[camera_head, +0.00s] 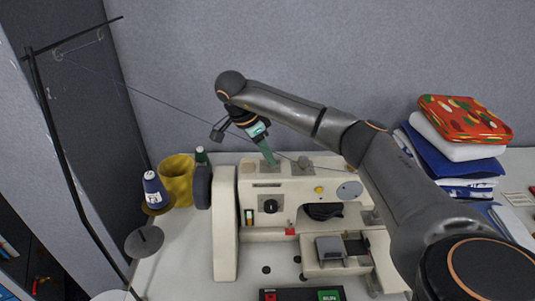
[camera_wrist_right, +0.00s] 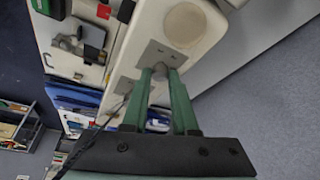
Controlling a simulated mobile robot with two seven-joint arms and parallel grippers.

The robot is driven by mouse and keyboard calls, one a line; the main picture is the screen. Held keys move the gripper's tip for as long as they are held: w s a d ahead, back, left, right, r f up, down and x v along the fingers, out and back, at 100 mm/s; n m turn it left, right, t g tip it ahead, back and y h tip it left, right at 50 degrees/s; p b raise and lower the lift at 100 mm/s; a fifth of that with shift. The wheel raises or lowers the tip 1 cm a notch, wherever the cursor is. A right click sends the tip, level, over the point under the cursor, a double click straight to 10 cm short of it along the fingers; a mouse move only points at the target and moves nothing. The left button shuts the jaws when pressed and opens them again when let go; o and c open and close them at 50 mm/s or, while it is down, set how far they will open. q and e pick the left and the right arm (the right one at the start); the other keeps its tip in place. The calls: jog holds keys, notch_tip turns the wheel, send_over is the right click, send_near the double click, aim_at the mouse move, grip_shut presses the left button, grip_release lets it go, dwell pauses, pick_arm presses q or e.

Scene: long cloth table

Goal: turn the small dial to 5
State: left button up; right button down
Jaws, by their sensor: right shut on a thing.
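A cream sewing machine (camera_head: 250,225) stands on the white table. My right gripper (camera_head: 269,160) reaches down onto its top with green fingers. In the right wrist view, the fingertips (camera_wrist_right: 161,72) are shut on a small grey dial (camera_wrist_right: 160,67) on a metal plate. The fingers and the viewing angle hide most of this dial, and its numbers cannot be read. A second small knob on a plate (camera_head: 302,163) sits to the right on the machine's top, apart from the gripper. A black dial (camera_head: 270,206) is on the front face. My left gripper is not in view.
A thread runs from the tall stand (camera_head: 60,150) across the machine's top, close to my gripper. Folded cloths (camera_head: 460,150) are stacked at the right.

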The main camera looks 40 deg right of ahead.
jog(key=m, duration=0.2)
jog(key=m+g, duration=0.1)
jog(key=shift+w+m+y, duration=0.2)
jog(key=shift+m+y, duration=0.2)
jog(key=m, duration=0.1)
jog(key=m+g, duration=0.1)
jog(key=m, duration=0.1)
jog(key=shift+w+d+m+y, duration=0.15)
jog(key=shift+m+y, duration=0.15)
jog(key=shift+y, duration=0.1)
jog(key=m, duration=0.2)
jog(key=m+g+y, duration=0.1)
jog(key=m, duration=0.1)
jog(key=shift+d+y, duration=0.15)
jog(key=shift+y, duration=0.15)
jog(key=shift+d+m+y, duration=0.15)
jog(key=shift+m+y, duration=0.45)
jog(key=shift+m, duration=1.1)
jog(key=c, duration=0.7)
grip_release()
